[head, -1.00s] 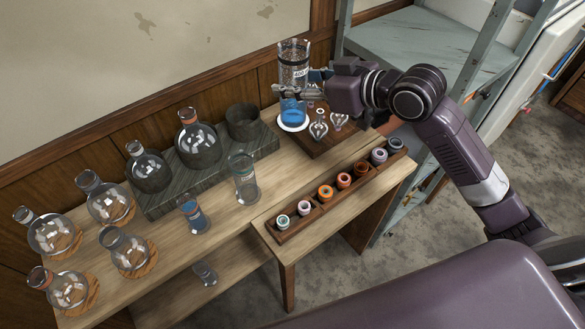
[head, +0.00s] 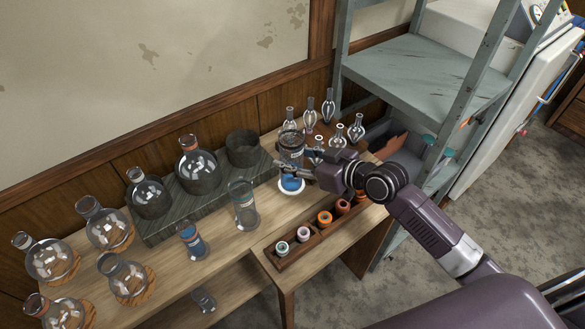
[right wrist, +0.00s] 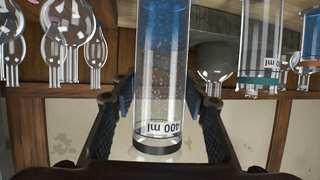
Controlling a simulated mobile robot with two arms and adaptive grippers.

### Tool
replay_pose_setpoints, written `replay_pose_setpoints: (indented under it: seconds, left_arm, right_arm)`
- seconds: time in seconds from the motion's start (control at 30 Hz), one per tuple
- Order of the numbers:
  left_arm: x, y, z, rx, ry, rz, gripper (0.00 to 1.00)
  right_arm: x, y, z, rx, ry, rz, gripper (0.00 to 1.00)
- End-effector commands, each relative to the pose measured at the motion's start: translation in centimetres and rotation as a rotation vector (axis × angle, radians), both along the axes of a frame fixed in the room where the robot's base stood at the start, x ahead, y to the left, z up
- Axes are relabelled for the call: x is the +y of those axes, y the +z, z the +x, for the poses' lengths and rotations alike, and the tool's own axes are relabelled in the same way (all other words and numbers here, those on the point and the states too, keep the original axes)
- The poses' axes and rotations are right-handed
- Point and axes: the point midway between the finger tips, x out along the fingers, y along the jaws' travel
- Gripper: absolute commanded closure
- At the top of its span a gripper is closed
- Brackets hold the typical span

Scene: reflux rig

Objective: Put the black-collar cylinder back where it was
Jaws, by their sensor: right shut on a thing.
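The black-collar cylinder (head: 291,153) is a tall clear glass with blue liquid low in it, a black collar near its rim and a pale round foot. My right gripper (head: 296,173) is shut on it and holds it upright at the right part of the wooden table. I cannot tell whether its foot touches the tabletop. In the right wrist view, which is upside down, the cylinder (right wrist: 161,90) stands between the two fingers, with its "400 ml" mark and dark collar showing. My left gripper is not in view.
A clear cylinder (head: 243,207) and a smaller blue-filled one (head: 193,240) stand to the left. Glass bulb pieces (head: 328,105) stand close behind. A rack of coloured caps (head: 282,262) lies in front.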

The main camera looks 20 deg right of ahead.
Motion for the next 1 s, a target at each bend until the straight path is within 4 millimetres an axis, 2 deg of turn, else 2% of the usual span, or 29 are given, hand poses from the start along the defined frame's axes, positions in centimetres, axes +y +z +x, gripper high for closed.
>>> replay_pose_setpoints:
  seconds: [0.2,0.3,0.67,0.7,0.87,1.0]
  left_arm:
    - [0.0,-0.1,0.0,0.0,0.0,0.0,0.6]
    - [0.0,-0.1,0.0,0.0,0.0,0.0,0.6]
    - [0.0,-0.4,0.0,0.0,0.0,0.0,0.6]
    - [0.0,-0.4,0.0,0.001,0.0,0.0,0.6]
    - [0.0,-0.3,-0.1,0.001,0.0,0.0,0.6]
    - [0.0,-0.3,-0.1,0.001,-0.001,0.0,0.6]
  right_arm:
    - [0.0,-3.2,0.0,0.003,-0.002,0.003,0.97]
    - [0.0,-3.9,0.0,0.0,-0.002,0.002,0.97]
    - [0.0,-4.3,0.0,-0.001,-0.001,0.0,0.97]
    - [0.0,-4.5,-0.1,0.002,0.0,0.0,0.58]
    - [0.0,-4.4,-0.1,0.002,0.0,0.0,0.42]
    - [0.0,-4.3,-0.1,0.002,0.0,0.0,0.42]
